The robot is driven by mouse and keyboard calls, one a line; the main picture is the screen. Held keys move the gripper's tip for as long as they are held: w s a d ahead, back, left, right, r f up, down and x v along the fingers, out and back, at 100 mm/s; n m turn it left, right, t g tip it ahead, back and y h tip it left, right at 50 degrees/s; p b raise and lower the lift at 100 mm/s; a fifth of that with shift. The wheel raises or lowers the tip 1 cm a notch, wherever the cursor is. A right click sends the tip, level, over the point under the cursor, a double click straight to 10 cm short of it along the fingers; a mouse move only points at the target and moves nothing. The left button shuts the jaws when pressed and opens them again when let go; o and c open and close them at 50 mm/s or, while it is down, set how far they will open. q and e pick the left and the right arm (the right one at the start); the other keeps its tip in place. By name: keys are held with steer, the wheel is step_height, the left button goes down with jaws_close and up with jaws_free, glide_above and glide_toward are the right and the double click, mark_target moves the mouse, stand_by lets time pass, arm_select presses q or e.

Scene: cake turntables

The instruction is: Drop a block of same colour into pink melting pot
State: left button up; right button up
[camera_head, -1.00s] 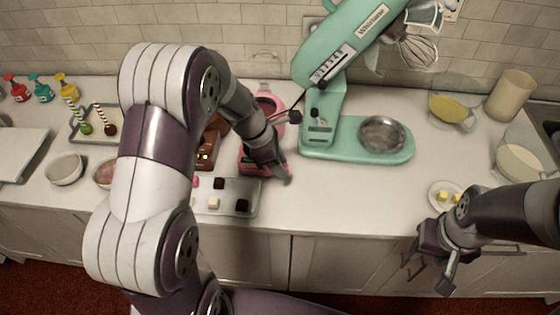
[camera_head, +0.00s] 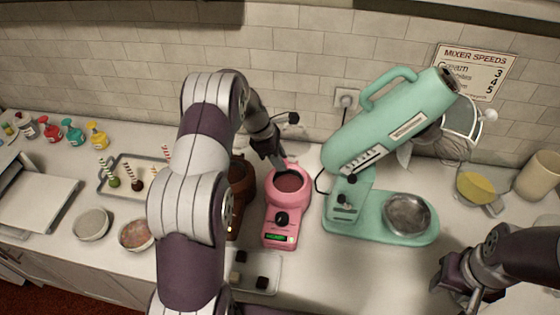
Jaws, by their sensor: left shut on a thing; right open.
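The pink melting pot (camera_head: 274,228) stands on the counter in the middle of the head view, its round bowl open at the top with reddish-brown contents. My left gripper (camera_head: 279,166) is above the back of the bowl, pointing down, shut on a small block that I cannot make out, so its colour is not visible. A metal tray (camera_head: 273,271) in front of the pot holds dark blocks (camera_head: 262,283) and a pale block (camera_head: 235,277); my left arm hides part of it. My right gripper (camera_head: 462,296) is open at the lower right, away from the pot.
A brown melting pot (camera_head: 240,185) stands left of the pink one, partly behind my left arm. A teal stand mixer (camera_head: 385,145) with a metal bowl (camera_head: 407,214) stands close on the right. Bowls (camera_head: 91,224) and a tray of decorated sticks (camera_head: 150,172) are at left.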

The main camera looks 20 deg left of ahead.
arm_select(q)
step_height(320, 180, down, 5)
steer(key=b, duration=0.4)
steer(key=shift+f, duration=0.15)
steer(key=o, duration=1.1)
steer(key=shift+w, duration=0.1)
arm_select(e)
step_height(320, 180, down, 5)
steer(key=shift+w+a+r, duration=0.1)
steer(key=shift+r, duration=0.1)
arm_select(q)
steer(key=shift+a, duration=0.1)
steer(key=b+v, duration=0.1)
steer(key=v, duration=0.3)
steer(key=shift+a+r+b, duration=0.15)
steer(key=shift+r+b, duration=0.05)
steer(key=shift+b, duration=0.2)
steer(key=p+v, duration=0.6)
steer(key=v, duration=0.2)
steer(key=shift+p, duration=0.35)
arm_select(e)
step_height(320, 180, up, 5)
steer(key=shift+f, duration=0.1)
